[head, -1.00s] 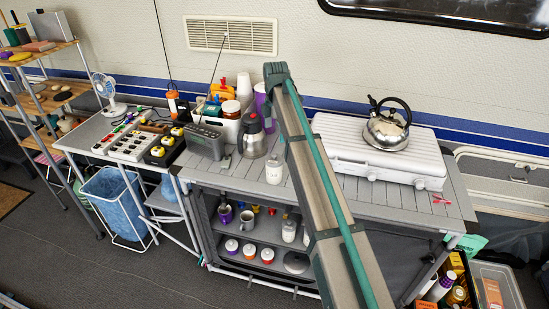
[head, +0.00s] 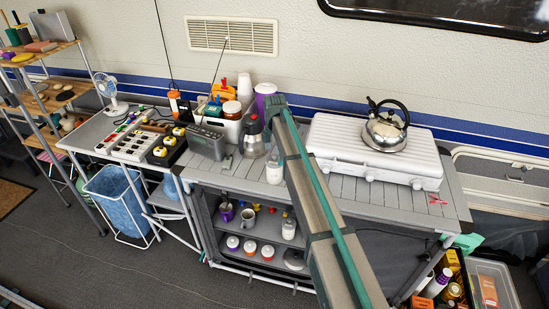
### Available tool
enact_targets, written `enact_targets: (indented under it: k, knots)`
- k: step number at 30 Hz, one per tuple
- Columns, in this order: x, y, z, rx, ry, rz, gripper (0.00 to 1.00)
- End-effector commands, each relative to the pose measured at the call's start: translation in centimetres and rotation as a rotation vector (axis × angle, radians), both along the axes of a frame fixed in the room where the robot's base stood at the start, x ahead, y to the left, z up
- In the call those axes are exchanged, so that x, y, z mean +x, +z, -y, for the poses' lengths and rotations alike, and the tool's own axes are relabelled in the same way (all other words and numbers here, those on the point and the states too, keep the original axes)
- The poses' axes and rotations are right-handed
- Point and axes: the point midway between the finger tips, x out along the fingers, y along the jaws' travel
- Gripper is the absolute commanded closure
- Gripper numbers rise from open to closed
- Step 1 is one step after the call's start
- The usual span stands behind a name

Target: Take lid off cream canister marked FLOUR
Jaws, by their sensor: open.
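I cannot read the word FLOUR on anything in the head view. A small pale jar (head: 275,170) stands on the slatted counter, just left of my arm. Another pale jar (head: 289,228) stands on the upper shelf of the cabinet below, and I cannot tell whether either is the FLOUR canister. Several small white jars with coloured tops, including a purple-topped jar (head: 233,244), stand on the lower shelf. My arm slants across the middle of the view and hides part of the counter and cabinet. My gripper is not visible.
A steel kettle (head: 386,130) sits on the white stove (head: 365,154) at right. A steel jug (head: 253,138), a grey radio (head: 208,142) and a purple cup (head: 264,95) crowd the counter's left half. Open crates stand on the floor at lower right.

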Motion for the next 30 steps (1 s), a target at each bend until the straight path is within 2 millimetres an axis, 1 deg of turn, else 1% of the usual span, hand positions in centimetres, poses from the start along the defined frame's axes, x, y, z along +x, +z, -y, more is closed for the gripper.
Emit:
enact_targets:
  k: [7, 25, 30]
  knots:
    - [0.02, -0.23, 0.00, 0.001, 0.000, 0.001, 0.00]
    - [0.01, -0.26, 0.01, 0.000, 0.000, 0.000, 1.00]
    - [-0.03, -0.30, 0.02, -0.001, 0.000, -0.001, 1.00]
